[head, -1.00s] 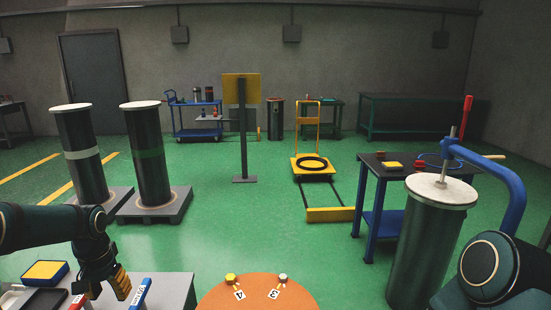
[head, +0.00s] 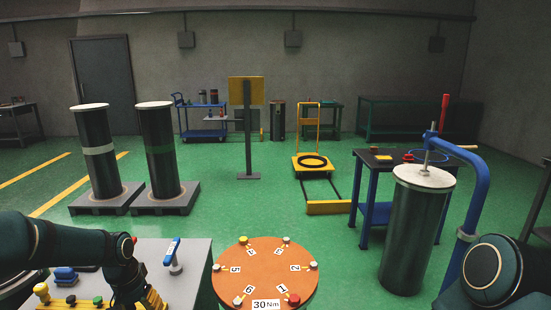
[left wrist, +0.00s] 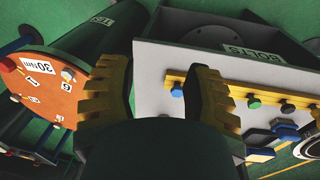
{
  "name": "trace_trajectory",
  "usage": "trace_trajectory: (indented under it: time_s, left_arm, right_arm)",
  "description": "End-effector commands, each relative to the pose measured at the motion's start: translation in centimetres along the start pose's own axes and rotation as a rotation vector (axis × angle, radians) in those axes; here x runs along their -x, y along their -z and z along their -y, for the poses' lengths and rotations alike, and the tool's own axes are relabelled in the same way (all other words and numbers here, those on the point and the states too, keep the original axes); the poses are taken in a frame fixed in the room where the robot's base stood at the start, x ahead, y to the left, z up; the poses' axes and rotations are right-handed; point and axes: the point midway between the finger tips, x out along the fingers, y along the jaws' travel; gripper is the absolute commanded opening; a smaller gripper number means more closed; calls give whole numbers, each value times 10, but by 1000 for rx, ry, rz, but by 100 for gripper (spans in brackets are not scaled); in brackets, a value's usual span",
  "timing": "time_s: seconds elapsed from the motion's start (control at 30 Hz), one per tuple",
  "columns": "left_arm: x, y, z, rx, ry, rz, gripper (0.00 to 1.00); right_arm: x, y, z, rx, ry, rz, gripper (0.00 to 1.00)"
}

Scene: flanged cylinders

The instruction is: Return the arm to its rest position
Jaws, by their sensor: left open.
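My left arm comes in from the left in the head view, and its wrist (head: 125,275) hangs over the grey bench (head: 195,285). Its fingertips are hidden or cut off there. In the left wrist view, my left gripper (left wrist: 158,95) has its two yellow ribbed fingers spread wide, with nothing between them. The grey bench (left wrist: 155,75) lies beyond the fingers. My right arm shows only as a dark rounded link at the lower right of the head view; its gripper is out of sight.
A blue-handled tool (head: 173,250) stands on the bench. A yellow rack (left wrist: 240,92) there holds several coloured bolts. The orange numbered disc (head: 260,262) is right of the bench. A flanged cylinder (head: 410,235) stands at right.

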Motion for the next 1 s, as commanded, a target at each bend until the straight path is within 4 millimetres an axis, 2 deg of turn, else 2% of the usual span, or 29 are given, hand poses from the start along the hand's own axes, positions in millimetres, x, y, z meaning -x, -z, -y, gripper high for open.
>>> trace_trajectory:
  time_s: [0.03,0.17,0.23,0.3,0.43,0.5,0.6,0.7,0.8,1.0]
  left_arm:
    - [-25,-4,-23,-18,-37,1,50]
    - [-83,-21,-81,-32,-130,-18,50]
    - [-113,-38,-114,-30,-179,-27,50]
    - [-142,-61,-147,-18,-220,-32,50]
    - [-182,-112,-193,18,-265,-40,50]
    - [-195,-138,-208,39,-270,-43,50]
    - [-206,-165,-220,62,-266,-50,50]
    - [-210,-182,-224,76,-258,-56,50]
    - [-212,-188,-225,81,-253,-60,50]
    - [-212,-188,-225,81,-253,-60,50]
  right_arm:
    - [-1,1,0,0,0,-2,47]
    - [-1,1,0,0,0,-2,47]
    - [-1,1,0,0,0,-1,47]
    - [-1,1,0,0,0,-1,47]
    - [-1,1,0,0,0,-1,47]
    - [-1,1,0,0,0,-1,47]
    - [-1,1,0,0,0,-1,47]
    - [-1,1,0,0,0,-1,47]
    - [-1,1,0,0,0,-1,47]
    - [-1,1,0,0,0,-1,47]
